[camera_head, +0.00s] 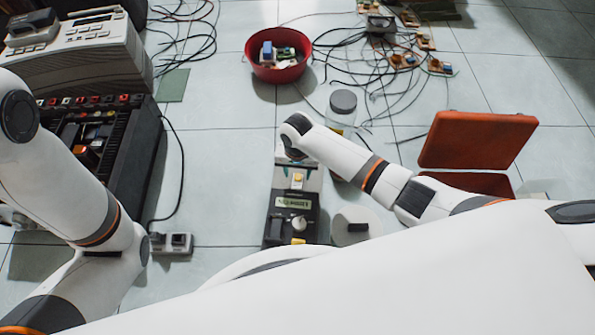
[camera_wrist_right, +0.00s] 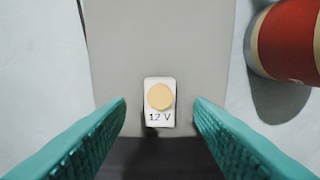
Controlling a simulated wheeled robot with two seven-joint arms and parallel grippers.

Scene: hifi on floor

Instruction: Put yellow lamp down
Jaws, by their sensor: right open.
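The yellow lamp is a round yellow cap on a small white block marked "12 V" (camera_wrist_right: 159,98). It sits on the pale grey upper part of a box-shaped device (camera_wrist_right: 160,35), and in the head view it shows as a small yellow and white piece (camera_head: 298,178) on that device (camera_head: 291,222). My right gripper (camera_wrist_right: 160,108) has teal fingers, open, one on each side of the lamp with a gap to both. In the head view the right gripper (camera_head: 298,163) is mostly hidden under my wrist. My left arm comes in at the left, but its gripper is out of view.
A red cylinder (camera_wrist_right: 290,40) lies close to the device's right. A clear jar with a grey lid (camera_head: 343,103) stands behind my right forearm. An open orange case (camera_head: 478,140) is at right, a red bowl (camera_head: 278,70) with parts at the back. Cables spread over the tiled floor.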

